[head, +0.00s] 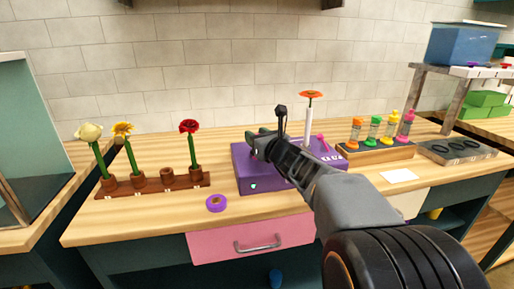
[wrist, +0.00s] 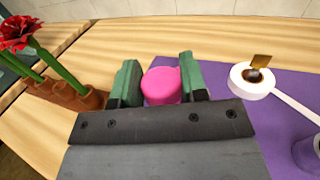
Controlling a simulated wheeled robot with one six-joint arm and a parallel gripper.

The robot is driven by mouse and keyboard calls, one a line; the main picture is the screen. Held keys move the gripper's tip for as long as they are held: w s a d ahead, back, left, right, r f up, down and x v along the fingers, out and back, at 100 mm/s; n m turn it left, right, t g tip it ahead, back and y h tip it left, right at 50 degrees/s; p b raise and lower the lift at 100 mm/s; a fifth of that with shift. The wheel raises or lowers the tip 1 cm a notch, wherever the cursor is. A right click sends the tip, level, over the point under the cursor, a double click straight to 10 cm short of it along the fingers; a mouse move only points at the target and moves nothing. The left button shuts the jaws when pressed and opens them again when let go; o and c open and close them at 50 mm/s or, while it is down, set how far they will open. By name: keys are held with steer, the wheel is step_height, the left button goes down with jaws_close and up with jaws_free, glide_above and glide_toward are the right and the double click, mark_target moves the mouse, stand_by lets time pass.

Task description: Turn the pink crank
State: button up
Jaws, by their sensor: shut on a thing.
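A purple box (head: 246,177) stands on the wooden counter, and its top also shows in the wrist view (wrist: 225,125). In the wrist view, a round pink crank knob (wrist: 161,86) sits between the green fingertips of my gripper (wrist: 158,84). The gripper is shut on this knob, with a finger on each side. In the head view my gripper (head: 262,143) is over the left part of the box, and the knob there is hidden. The rest of the crank is hidden too.
A brown rack (head: 150,187) with several flowers is left. Colourful bottles (head: 374,128) stand right.

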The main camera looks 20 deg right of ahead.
steer(key=shift+f+m+h+b, duration=0.1)
steer(key=shift+m+h+b, duration=0.4)
steer(key=shift+h+b, duration=0.4)
steer(key=o, duration=0.9)
